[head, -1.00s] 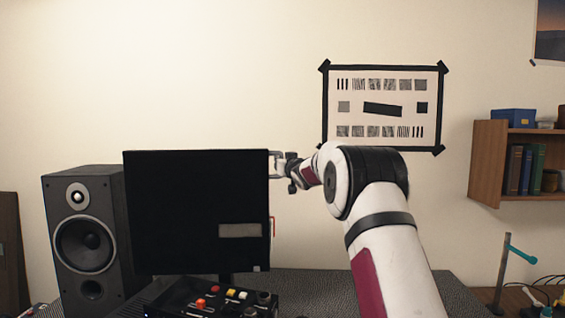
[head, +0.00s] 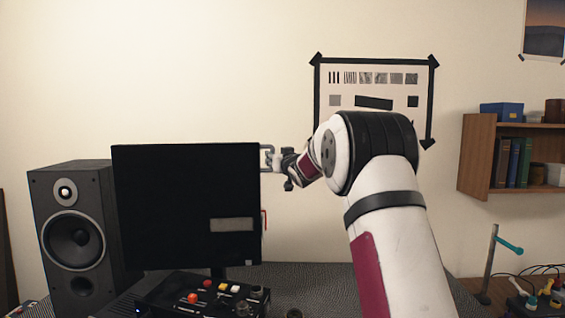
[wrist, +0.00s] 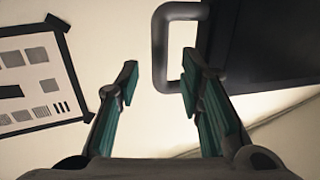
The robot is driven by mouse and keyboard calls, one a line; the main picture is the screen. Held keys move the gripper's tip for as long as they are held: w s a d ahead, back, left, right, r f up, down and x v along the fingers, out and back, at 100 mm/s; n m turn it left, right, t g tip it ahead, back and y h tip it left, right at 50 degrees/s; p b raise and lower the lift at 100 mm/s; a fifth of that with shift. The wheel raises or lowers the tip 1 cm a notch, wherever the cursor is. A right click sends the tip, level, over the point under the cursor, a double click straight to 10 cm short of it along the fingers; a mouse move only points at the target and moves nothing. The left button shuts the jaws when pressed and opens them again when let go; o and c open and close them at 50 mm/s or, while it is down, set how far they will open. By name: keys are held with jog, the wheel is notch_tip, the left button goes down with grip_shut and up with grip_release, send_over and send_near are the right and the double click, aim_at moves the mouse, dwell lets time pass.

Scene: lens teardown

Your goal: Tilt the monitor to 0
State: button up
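The monitor (head: 180,190) is black and flat, standing on the desk at the left of the head view. A light grey patch and a small red piece show near its lower right edge. A grey loop handle (wrist: 160,55) sticks out from the monitor's upper right side; the dark monitor (wrist: 270,40) fills the upper right of the wrist view. My gripper (wrist: 158,78) is open, with teal-padded fingers apart. Its right fingertip overlaps the handle's opening in the wrist view; I cannot tell if they touch. In the head view, my gripper (head: 275,162) is beside the monitor's upper right edge.
A black speaker (head: 75,235) stands left of the monitor. A control box (head: 200,297) with coloured buttons sits in front of it. A framed test chart (head: 372,78) hangs on the wall behind my arm. A wooden shelf (head: 480,155) is at the right.

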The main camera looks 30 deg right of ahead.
jog(key=v, duration=0.7)
dwell(0.4)
